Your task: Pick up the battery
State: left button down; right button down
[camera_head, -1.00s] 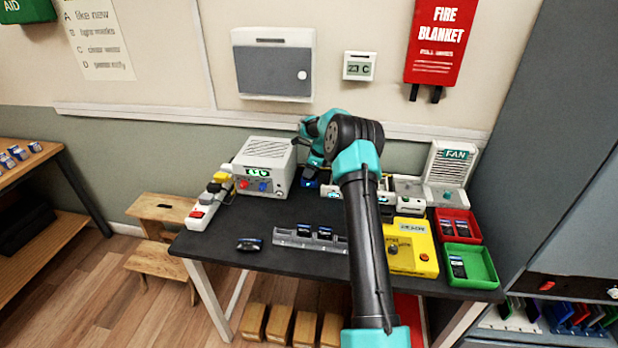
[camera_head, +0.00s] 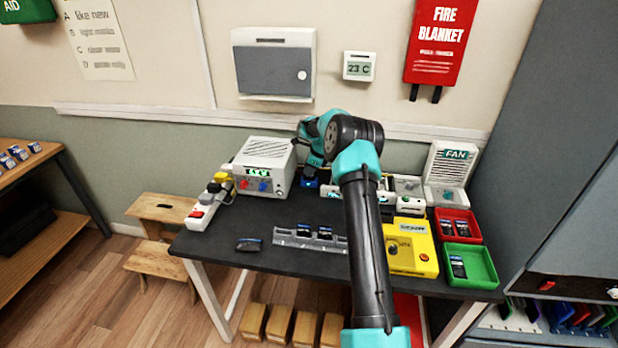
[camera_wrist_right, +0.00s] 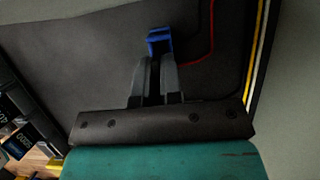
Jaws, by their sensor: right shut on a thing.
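The battery, a small blue block (camera_wrist_right: 160,41), is between the fingertips of my right gripper (camera_wrist_right: 157,60) in the right wrist view. The fingers are close together and shut on it. In the head view my right gripper (camera_head: 312,177) points down at the back of the black table, just right of the grey test box. A blue patch (camera_head: 309,183) shows under it, at table level. My forearm hides part of the table there. I cannot tell whether the battery touches the table. My left gripper is not in view.
The grey test box (camera_head: 264,165) stands left of the gripper, with a power strip (camera_head: 207,205) beyond it. A grey rack (camera_head: 288,239) with dark slabs is in front. A yellow box (camera_head: 412,248), red tray (camera_head: 469,211) and green tray (camera_head: 490,270) stand right.

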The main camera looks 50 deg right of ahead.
dwell(0.3)
jog(key=shift+a+r, duration=0.1)
jog(key=shift+r, duration=1.75)
jog(key=s+a+r, duration=0.1)
jog(key=s+a, duration=0.9)
jog(key=a, duration=0.2)
jog(key=shift+s+r, duration=0.15)
jog(key=shift+s, duration=0.1)
jog(key=shift+d, duration=0.1)
jog(key=shift+r, duration=0.1)
